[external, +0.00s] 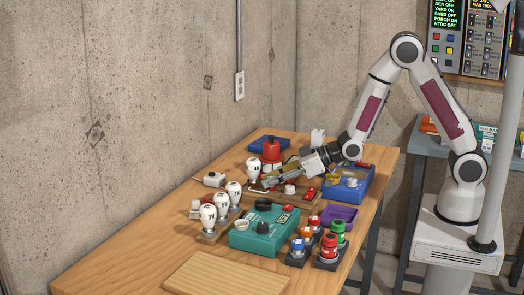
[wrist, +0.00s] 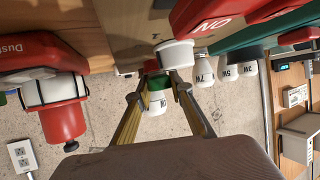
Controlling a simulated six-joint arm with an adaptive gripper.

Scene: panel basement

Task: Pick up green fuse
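In the wrist view, a small fuse-like piece with a green band (wrist: 157,83) and white body shows between the fingertips of my gripper (wrist: 159,92). The two fingers are apart, with gaps on both sides of it. How far beyond the tips it lies is unclear. In the external view my gripper (external: 262,184) reaches left, low over the middle of the table, near a white bulb-shaped piece (external: 253,165). Green does not show clearly there. Another green-topped piece (external: 338,228) stands on a dark base at the table's front right, away from my gripper.
A red-topped piece (external: 271,150) stands close behind my gripper; a red and white one (wrist: 62,100) fills the wrist view's left. A teal box (external: 262,236), a blue tray (external: 350,194) and several white bulbs (external: 221,199) crowd around. The table's left front (external: 120,268) is bare.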

